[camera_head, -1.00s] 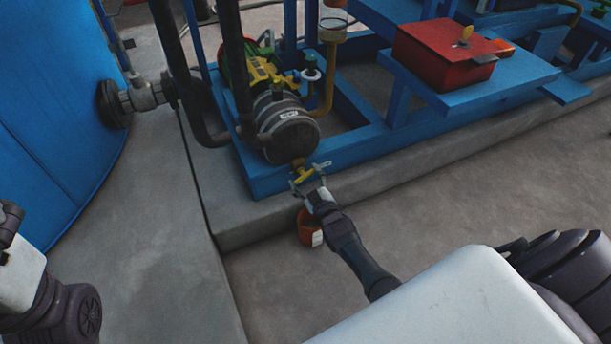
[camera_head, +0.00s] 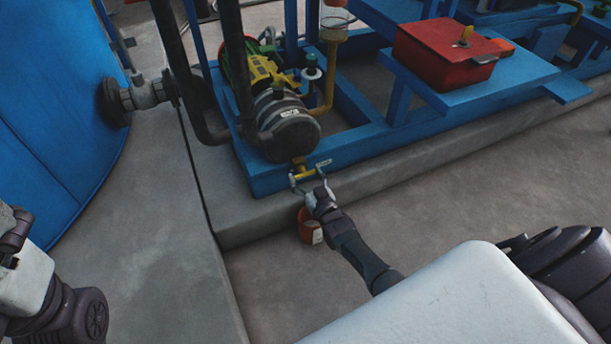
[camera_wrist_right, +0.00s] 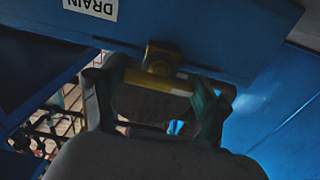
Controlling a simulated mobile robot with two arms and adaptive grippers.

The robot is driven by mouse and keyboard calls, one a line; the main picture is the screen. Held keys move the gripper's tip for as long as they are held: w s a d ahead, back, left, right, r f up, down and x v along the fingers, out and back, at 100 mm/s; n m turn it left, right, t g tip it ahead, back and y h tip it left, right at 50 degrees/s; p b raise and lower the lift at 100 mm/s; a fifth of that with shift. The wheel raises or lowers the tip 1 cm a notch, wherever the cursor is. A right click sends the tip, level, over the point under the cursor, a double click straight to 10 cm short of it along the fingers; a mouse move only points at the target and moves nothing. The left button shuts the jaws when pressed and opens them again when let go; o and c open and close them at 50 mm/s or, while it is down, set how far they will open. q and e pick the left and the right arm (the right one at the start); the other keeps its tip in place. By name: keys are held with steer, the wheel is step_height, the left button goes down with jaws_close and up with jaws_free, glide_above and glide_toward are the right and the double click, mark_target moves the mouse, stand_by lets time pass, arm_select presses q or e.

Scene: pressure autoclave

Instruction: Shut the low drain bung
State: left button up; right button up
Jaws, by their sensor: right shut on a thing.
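The drain bung has a brassy yellow crossbar (camera_head: 303,174) and sits low under the end of the grey cylindrical vessel (camera_head: 288,125). My right gripper (camera_head: 311,182) is at the bung, its fingers spread to either side of the bar. In the right wrist view the yellow bar (camera_wrist_right: 158,82) spans between the two fingers (camera_wrist_right: 158,98) of my right gripper, which is shut on it. The bar's ends are partly hidden by the fingers. A white DRAIN label (camera_wrist_right: 91,8) shows upside down above it. My left arm shows at the lower left, its gripper out of view.
A red bucket (camera_head: 309,228) stands on the floor below the bung, partly hidden by my right arm. The blue skid frame (camera_head: 262,180) rests on a concrete plinth (camera_head: 240,225). A red box (camera_head: 440,55) sits on a blue shelf. Floor at right is clear.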

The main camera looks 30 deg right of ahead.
steer(key=o, duration=1.2)
steer(key=shift+c, duration=0.2)
steer(key=shift+s, duration=0.1)
steer(key=s, duration=1.1)
steer(key=shift+s+a, duration=0.35)
steer(key=shift+s, duration=0.05)
